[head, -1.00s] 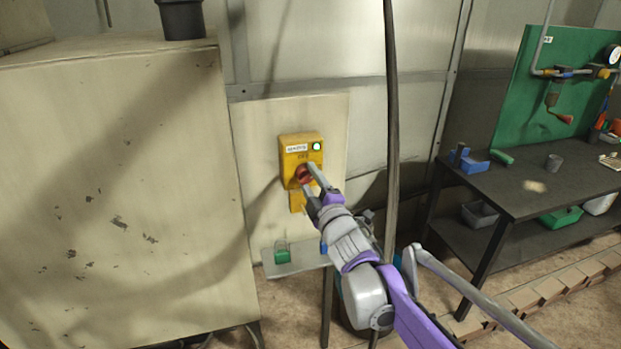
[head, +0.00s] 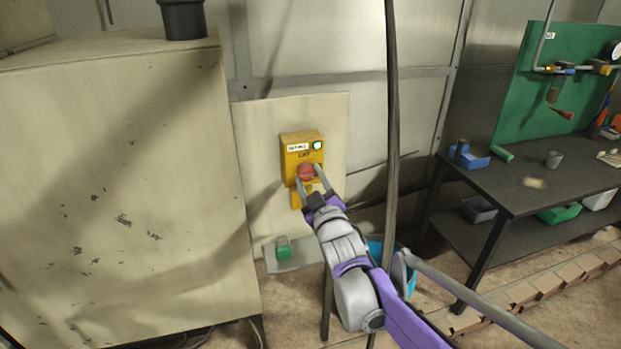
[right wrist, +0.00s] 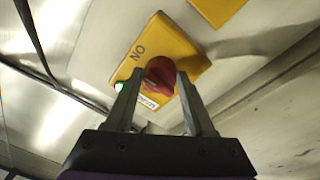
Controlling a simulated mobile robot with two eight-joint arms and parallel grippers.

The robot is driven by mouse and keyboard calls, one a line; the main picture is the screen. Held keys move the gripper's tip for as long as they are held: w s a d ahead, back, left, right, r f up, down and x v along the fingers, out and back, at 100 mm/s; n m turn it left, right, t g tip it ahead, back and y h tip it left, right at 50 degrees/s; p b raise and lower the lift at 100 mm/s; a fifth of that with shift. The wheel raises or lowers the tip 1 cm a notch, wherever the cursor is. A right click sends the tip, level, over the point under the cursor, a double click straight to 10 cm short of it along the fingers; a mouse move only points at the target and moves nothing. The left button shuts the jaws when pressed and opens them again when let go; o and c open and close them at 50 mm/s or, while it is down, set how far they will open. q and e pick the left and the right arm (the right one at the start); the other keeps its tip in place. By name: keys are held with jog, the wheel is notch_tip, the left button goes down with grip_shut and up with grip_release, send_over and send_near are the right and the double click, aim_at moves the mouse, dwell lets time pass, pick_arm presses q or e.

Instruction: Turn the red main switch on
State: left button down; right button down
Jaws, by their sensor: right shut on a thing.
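The red main switch (head: 306,172) is a red knob on a yellow box (head: 288,158) fixed to a pale wall panel. A small lamp (head: 317,146) at the box's upper right glows green. My right gripper (head: 308,184) has its two fingers on either side of the knob and is shut on it. The right wrist view shows the red knob (right wrist: 160,76) between the fingertips, with the word "ON" on the box beside it. The fingers hide part of the knob's sides. My left gripper is not in view.
A large pale cabinet (head: 120,190) stands at the left. A dark cable (head: 392,130) hangs to the right of the box. A small shelf (head: 300,258) with a green item is below. A dark workbench (head: 520,185) stands at the right.

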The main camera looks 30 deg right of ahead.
jog(key=shift+f, duration=0.15)
jog(key=shift+c, duration=1.4)
grip_release()
jog(key=r+v, duration=0.1)
jog(key=v, duration=0.9)
jog(key=shift+s+a+f, duration=0.15)
jog(key=shift+s+f, duration=0.25)
jog(key=s+a+f+m+g+y, duration=0.1)
jog(key=s+a+f+g, duration=0.3)
jog(key=f, duration=0.4)
jog(key=s+a+f+m+g+y, duration=0.1)
jog(key=s+a+f+g+y, duration=0.1)
jog(key=s+a+f+g, duration=0.2)
jog(key=s+a+f+m+g+y, duration=0.1)
jog(key=s+a+f+g, duration=0.3)
jog(key=s+f, duration=0.5)
notch_tip(320, 180, down, 3)
jog(key=shift+a+r+m+g, duration=0.15)
jog(key=shift+a+m+g, duration=0.05)
jog(key=shift+m+g, duration=0.35)
